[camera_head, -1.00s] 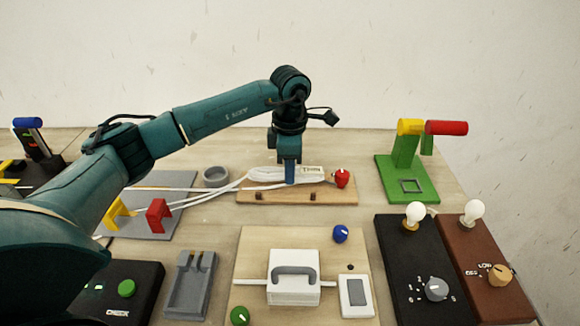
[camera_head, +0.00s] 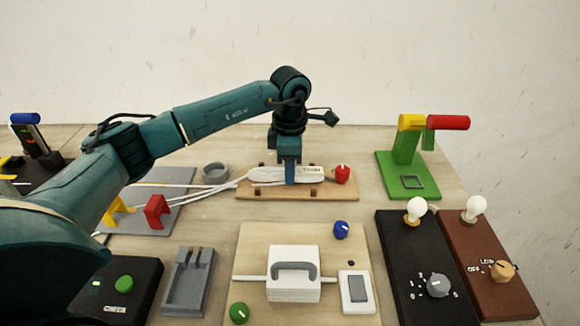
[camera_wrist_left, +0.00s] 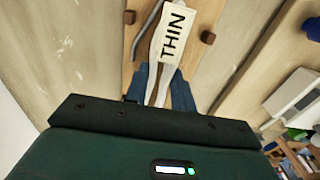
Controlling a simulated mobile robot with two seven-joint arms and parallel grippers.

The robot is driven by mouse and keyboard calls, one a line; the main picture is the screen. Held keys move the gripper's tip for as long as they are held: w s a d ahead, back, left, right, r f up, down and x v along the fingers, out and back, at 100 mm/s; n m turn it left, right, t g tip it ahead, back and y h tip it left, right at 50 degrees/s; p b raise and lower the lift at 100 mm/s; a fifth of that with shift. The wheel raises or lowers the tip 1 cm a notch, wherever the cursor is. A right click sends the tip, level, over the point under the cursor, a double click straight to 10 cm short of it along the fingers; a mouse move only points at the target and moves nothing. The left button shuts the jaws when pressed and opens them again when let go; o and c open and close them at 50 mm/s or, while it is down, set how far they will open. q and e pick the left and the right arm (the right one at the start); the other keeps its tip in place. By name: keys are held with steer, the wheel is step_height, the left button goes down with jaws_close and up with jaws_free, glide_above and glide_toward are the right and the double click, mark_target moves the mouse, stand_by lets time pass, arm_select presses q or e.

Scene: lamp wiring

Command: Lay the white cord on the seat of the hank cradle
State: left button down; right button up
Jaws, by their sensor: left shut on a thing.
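The white cord (camera_head: 262,175) is a coiled hank with a label; the label (camera_wrist_left: 173,38) reads THIN in the left wrist view. The hank cradle (camera_head: 257,193) is a wooden board with small brown pegs (camera_wrist_left: 208,37) at the back middle of the table. My left gripper (camera_head: 290,181) points down over the cradle and is shut on the hank. The hank is low over the board between the pegs; I cannot tell whether it touches the seat. White strands run from it leftward to the clamps. My right gripper is not in view.
A red knob (camera_head: 342,174) is at the cradle's right end. A grey plate (camera_head: 176,182) with yellow and red clamps (camera_head: 158,211) is on the left, near a grey round cup (camera_head: 215,172). A green stand (camera_head: 404,160) is on the right. A white box (camera_head: 293,289) is in front.

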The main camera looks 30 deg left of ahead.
arm_select(q)
steer(key=shift+f, duration=0.4)
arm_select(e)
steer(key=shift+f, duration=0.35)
arm_select(q)
steer(key=c, duration=1.1)
jaws_free()
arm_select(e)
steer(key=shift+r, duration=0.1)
arm_select(q)
steer(key=shift+r+b, duration=0.3)
steer(key=shift+r, duration=0.05)
step_height(320, 180, up, 12)
steer(key=shift+r+b, duration=0.25)
steer(key=shift+b, duration=0.05)
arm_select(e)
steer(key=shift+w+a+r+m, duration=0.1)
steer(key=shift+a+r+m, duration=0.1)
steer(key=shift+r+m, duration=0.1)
